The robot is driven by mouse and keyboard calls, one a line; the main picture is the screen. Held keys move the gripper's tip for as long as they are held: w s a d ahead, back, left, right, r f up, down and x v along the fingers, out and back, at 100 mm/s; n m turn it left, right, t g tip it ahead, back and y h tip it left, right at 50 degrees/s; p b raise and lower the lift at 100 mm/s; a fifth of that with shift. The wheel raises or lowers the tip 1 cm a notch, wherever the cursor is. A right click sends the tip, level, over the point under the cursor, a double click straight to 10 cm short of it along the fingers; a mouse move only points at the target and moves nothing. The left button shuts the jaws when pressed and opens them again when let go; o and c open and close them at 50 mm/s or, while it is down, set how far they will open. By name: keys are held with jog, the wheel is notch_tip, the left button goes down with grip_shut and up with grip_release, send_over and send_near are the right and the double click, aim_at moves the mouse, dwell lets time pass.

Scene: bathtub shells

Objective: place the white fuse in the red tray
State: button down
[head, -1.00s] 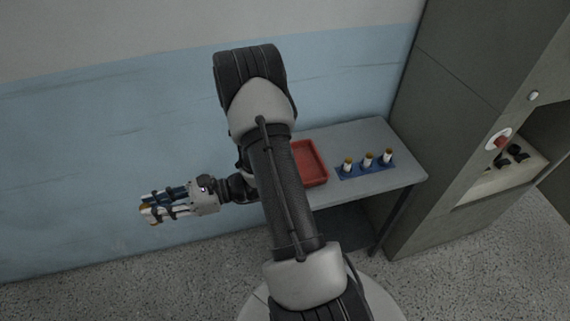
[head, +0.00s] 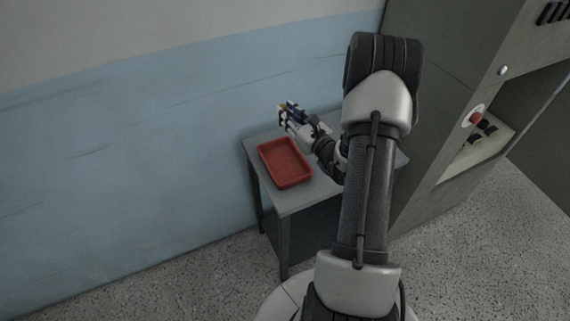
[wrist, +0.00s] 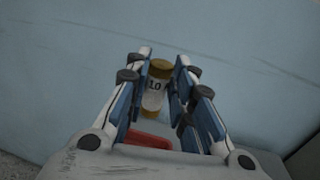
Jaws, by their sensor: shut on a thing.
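In the wrist view my gripper (wrist: 157,95) is shut on the white fuse (wrist: 154,98), which has brass-coloured end caps and the marking "10". In the head view my gripper (head: 283,112) is raised above and behind the red tray (head: 285,185), near the wall. The fuse is too small to make out clearly there. The red tray looks empty and lies on the grey table's left part. A strip of the tray (wrist: 147,139) also shows in the wrist view, below the fuse.
The grey table (head: 300,203) stands against the blue and white wall (head: 120,150). My arm hides the table's right part. A tall grey cabinet (head: 440,90) with a red button (head: 475,118) and an open recess stands on the right.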

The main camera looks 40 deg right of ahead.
notch_tip(320, 180, down, 19)
jog(key=b, duration=0.5)
jog(key=shift+f+b, duration=0.2)
jog(key=shift+b, duration=0.2)
jog(key=shift+f, duration=0.15)
jog(key=c, duration=1.4)
grip_release()
